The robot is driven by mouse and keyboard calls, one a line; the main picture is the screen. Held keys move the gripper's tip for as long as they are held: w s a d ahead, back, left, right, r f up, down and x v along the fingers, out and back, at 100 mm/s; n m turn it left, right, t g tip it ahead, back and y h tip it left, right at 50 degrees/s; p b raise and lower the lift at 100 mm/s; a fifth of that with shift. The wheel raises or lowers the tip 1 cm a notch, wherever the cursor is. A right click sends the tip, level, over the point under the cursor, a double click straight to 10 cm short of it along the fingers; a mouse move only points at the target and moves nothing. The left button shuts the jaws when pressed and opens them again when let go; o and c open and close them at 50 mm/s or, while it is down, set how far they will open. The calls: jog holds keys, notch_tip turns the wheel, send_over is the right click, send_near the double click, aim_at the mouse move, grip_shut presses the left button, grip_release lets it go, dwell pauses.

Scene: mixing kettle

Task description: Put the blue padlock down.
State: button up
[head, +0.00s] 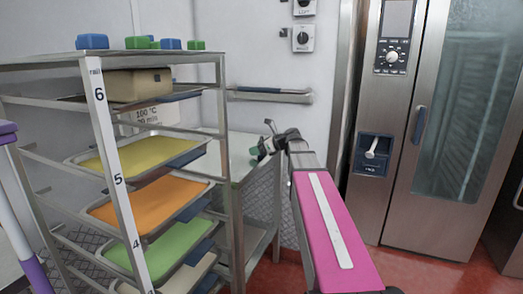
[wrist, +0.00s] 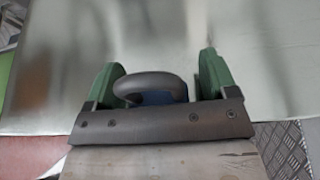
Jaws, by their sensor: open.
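The blue padlock (wrist: 160,97) shows in the wrist view between my two green fingers, with its grey shackle curving up in front of its blue body. My gripper (wrist: 163,72) is open. A gap shows between the padlock and the right finger; the shackle's left end overlaps the left finger, so I cannot tell whether they touch. Bare steel surface lies beyond the padlock. In the head view my gripper (head: 257,153) is low over the steel table (head: 236,143); the padlock cannot be made out there. Much of its blue body is hidden behind the shackle and my gripper's bar.
A tray rack (head: 105,125) with coloured trays stands at the left, close to the table. Small blue and green blocks sit on its top. A rail (head: 270,95) runs along the wall behind the table. A tall steel oven (head: 400,150) stands at the right.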

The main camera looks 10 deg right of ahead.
jog(key=c, duration=1.1)
